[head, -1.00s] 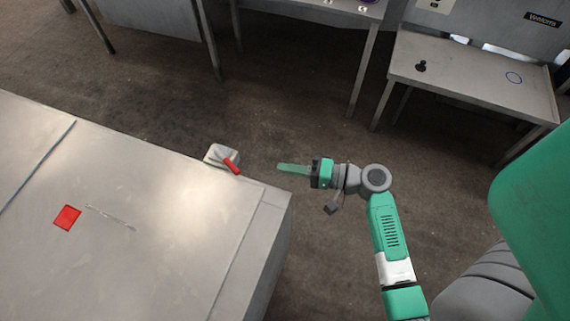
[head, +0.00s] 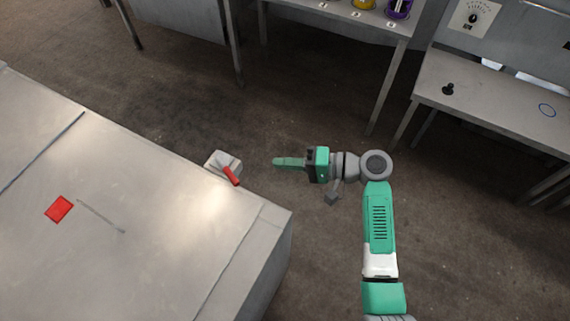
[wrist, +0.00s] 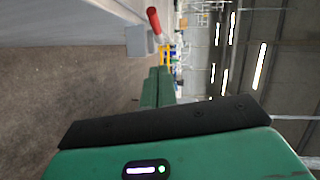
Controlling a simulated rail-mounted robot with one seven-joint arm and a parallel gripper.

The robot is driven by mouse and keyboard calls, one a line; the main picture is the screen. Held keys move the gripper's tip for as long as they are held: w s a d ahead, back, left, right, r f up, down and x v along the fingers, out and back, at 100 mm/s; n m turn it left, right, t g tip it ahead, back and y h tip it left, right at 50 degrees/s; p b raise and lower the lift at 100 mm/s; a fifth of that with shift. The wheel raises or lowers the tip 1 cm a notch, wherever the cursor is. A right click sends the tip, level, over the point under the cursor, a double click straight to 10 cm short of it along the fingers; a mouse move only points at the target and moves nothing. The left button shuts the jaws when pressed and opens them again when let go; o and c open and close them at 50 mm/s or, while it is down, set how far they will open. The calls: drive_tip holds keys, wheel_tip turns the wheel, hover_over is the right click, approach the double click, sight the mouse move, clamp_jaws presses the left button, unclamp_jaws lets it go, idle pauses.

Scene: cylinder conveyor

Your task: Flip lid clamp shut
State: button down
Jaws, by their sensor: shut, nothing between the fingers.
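The lid clamp (head: 222,161) is a pale grey bracket at the far edge of the large metal box, with a red handle (head: 231,175) slanting down to the right. In the wrist view the red handle (wrist: 154,22) shows at the top, beyond the fingers and apart from them. My gripper (head: 277,162) has green fingers, shut and empty, pointing left toward the handle with a clear gap between. The fingers also show in the wrist view (wrist: 160,75). The clamp's hook and catch are too small to make out.
The metal box (head: 150,190) fills the lower left, with a red square (head: 59,209) and a thin slot on its top. A bench with a black joystick (head: 448,89) stands at the upper right. Another table (head: 340,22) stands at the back. The floor between is clear.

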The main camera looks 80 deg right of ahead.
sight(235, 177)
drive_tip(key=w+a+f+b, duration=0.1)
drive_tip(key=w+a, duration=0.1)
drive_tip(key=w, duration=0.6)
drive_tip(key=shift+w+a+f, duration=0.2)
drive_tip(key=shift+w+f, duration=0.1)
drive_tip(key=shift+w, duration=0.05)
drive_tip(key=shift+w+a+r+p, duration=0.1)
drive_tip(key=shift+w+a+p, duration=0.15)
drive_tip(key=shift+a+p, duration=0.2)
drive_tip(key=shift+w+a+r+p, duration=0.1)
drive_tip(key=shift+w+a+p, duration=0.2)
drive_tip(key=shift+a, duration=0.15)
drive_tip(key=shift+f, duration=0.2)
drive_tip(key=shift+s, duration=0.1)
